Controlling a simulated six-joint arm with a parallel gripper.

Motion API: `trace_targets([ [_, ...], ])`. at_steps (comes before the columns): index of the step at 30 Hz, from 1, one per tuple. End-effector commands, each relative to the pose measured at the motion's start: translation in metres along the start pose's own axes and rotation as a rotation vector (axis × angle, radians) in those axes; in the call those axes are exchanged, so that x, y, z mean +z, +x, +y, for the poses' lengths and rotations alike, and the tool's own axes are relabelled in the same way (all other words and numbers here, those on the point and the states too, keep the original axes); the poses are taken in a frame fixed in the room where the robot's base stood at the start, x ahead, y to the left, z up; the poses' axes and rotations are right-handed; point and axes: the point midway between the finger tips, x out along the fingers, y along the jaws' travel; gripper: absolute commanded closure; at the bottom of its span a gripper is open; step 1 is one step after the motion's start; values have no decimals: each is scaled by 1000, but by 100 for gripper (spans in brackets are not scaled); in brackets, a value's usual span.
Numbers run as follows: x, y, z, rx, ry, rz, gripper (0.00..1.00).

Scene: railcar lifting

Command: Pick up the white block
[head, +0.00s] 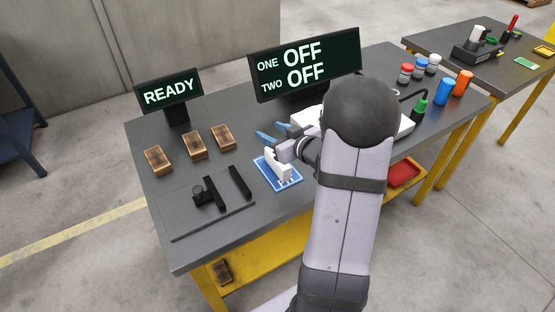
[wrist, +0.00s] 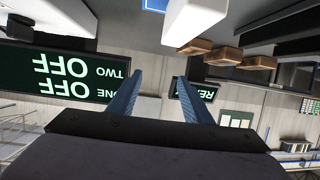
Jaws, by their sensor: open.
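The white block (head: 279,168) stands on a blue mat (head: 291,184) with white markings, near the front middle of the table. In the wrist view the white block (wrist: 194,20) shows at the top, right of centre, beside a corner of the blue mat (wrist: 153,4). My gripper (head: 269,133) has two blue fingers pointing left, behind and above the block in the head view. In the wrist view my gripper (wrist: 160,76) is open, with nothing between its fingers. My wrist is close to the block's right side; I cannot tell whether they touch.
Wooden blocks (head: 194,145) stand left of the mat, and a dark plate (head: 175,217) with black bars lies at front left. A READY sign (head: 168,92) and a larger OFF sign (head: 304,70) stand behind. Bottles and jars (head: 442,91) are at the right.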

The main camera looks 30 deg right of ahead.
Motion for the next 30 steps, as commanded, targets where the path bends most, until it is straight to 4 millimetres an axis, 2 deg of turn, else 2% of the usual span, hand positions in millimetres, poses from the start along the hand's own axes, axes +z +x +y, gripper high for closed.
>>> trace_targets([
  [10,-14,-74,17,-101,317,391,55],
  [13,-2,-96,19,-91,360,490,55],
  [15,25,-98,12,-49,320,507,55],
  [21,75,-88,-7,41,163,436,55],
  [25,97,-83,-17,72,84,386,55],
  [30,108,-81,-23,87,34,355,55],
])
